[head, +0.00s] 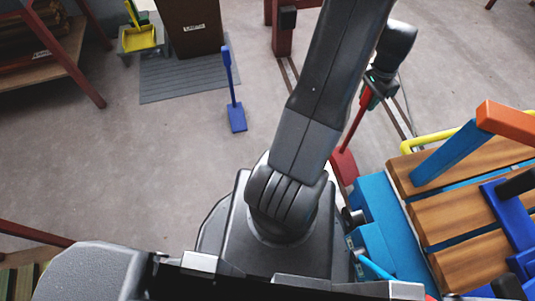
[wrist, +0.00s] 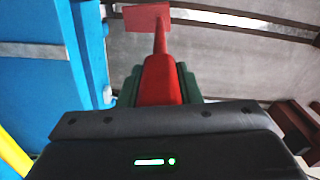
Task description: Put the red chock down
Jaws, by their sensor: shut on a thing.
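The red chock (head: 344,165) has a long thin handle and a flat block at its lower end. In the head view it hangs to the right of my arm, tilted, near the blue trolley side. My gripper (head: 371,97) is shut on the upper part of its handle. In the wrist view the red handle (wrist: 161,82) lies between green parts of my gripper (wrist: 162,85), with the block (wrist: 147,18) beyond. I cannot tell whether the block touches the floor.
A trolley with wooden slats (head: 455,210) and blue parts stands close on the right. A blue chock (head: 236,116) stands on the floor left of my arm. A yellow chock (head: 139,38) is at the back left by a grey mat (head: 180,88). Rails run along the floor. The left-middle floor is clear.

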